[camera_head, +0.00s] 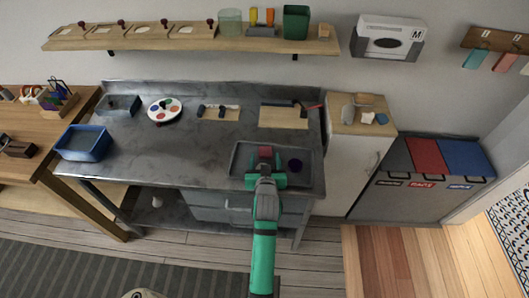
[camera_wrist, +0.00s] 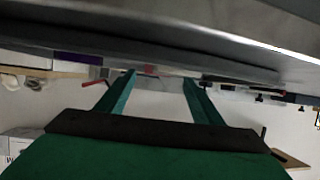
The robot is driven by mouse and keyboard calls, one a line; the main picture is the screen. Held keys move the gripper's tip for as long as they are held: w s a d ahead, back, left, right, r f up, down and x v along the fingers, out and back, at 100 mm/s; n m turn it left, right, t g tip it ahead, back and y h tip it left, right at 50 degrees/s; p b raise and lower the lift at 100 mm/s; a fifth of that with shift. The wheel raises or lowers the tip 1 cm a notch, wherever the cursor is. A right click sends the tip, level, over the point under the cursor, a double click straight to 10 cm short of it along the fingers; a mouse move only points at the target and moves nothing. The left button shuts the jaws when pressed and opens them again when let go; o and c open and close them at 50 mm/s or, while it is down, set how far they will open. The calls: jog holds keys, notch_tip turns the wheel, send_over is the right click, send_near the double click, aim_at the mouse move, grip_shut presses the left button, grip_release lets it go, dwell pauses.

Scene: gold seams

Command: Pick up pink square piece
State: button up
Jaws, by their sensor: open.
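A pinkish-red piece (camera_head: 265,152) shows in the head view inside the grey tray (camera_head: 236,160) on the metal bench. My gripper (camera_head: 266,168) is low over the tray, just on the near side of this piece, with its teal fingers apart. The gripper partly covers the piece, so its full shape and any contact are unclear. In the upside-down wrist view the open fingers (camera_wrist: 158,76) have clear space between them. A small red patch (camera_wrist: 150,69) shows near the fingertips; I cannot tell if it is the piece.
A dark purple piece (camera_head: 294,166) lies in the tray to the right of my gripper. The metal bench (camera_head: 185,155) also bears a paint palette (camera_head: 165,110), a blue bin (camera_head: 83,143) and a wooden board (camera_head: 283,117). The bench middle is clear. A white cabinet (camera_head: 353,165) stands right.

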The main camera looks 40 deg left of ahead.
aim_at(265, 152)
jog(key=shift+x, duration=1.35)
jog(key=shift+w+d, duration=0.1)
jog(key=shift+d, duration=0.05)
jog(key=shift+c, duration=0.2)
jog(key=c, duration=1.2)
jog(key=shift+o, duration=0.2)
jog(key=shift+r, duration=0.1)
